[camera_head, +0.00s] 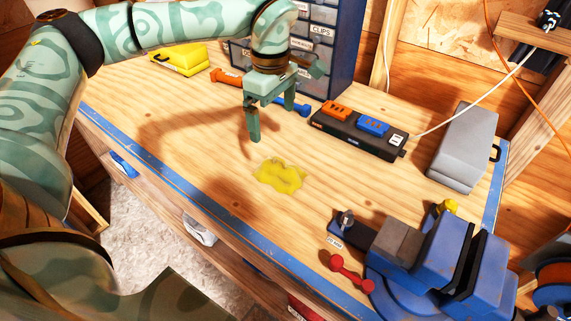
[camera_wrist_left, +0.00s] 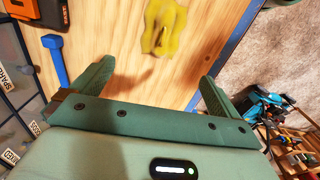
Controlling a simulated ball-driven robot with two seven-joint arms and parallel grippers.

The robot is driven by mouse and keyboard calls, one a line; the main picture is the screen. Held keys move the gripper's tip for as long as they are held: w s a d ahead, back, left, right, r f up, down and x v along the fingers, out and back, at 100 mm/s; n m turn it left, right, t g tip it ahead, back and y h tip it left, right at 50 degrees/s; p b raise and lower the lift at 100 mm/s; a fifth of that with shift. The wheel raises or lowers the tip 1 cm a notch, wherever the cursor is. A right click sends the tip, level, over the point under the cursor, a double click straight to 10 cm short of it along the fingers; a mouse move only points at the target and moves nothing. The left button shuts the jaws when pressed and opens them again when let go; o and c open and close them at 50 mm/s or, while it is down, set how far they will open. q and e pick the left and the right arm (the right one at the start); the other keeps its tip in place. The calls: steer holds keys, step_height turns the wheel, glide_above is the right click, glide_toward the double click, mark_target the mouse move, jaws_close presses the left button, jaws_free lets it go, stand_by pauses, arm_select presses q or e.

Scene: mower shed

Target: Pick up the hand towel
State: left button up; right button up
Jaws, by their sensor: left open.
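The hand towel (camera_head: 280,175) is a small, crumpled yellow cloth lying flat on the wooden workbench (camera_head: 215,165). It also shows in the left wrist view (camera_wrist_left: 163,27), beyond the fingertips. My left gripper (camera_head: 270,125) is open and empty above the bench, behind and slightly left of the towel in the head view. Its two green fingers point down and do not touch the towel. In the left wrist view the open fingers (camera_wrist_left: 155,80) stand wide apart with bare wood between them. My right gripper is not in view.
A black strip with orange and blue blocks (camera_head: 358,133) lies right of the gripper. A grey case (camera_head: 463,148) and a blue vise (camera_head: 425,255) stand at the right. A drawer cabinet (camera_head: 335,45) and yellow case (camera_head: 179,59) are behind. The bench left of the towel is clear.

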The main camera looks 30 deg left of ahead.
arm_select(q)
steer(key=b, duration=0.1)
glide_above(275, 162)
step_height(275, 162, down, 5)
steer(key=shift+s+a+r, duration=0.1)
steer(key=shift+s, duration=0.05)
steer(key=f, duration=0.4)
steer(key=shift+w+f+b, duration=0.2)
steer(key=shift+b, duration=0.2)
steer(key=shift+f, duration=0.4)
step_height(275, 162, down, 5)
steer(key=shift+r+b, duration=0.1)
steer(key=shift+b, duration=0.7)
steer(key=shift+r, duration=0.1)
steer(key=c, duration=1)
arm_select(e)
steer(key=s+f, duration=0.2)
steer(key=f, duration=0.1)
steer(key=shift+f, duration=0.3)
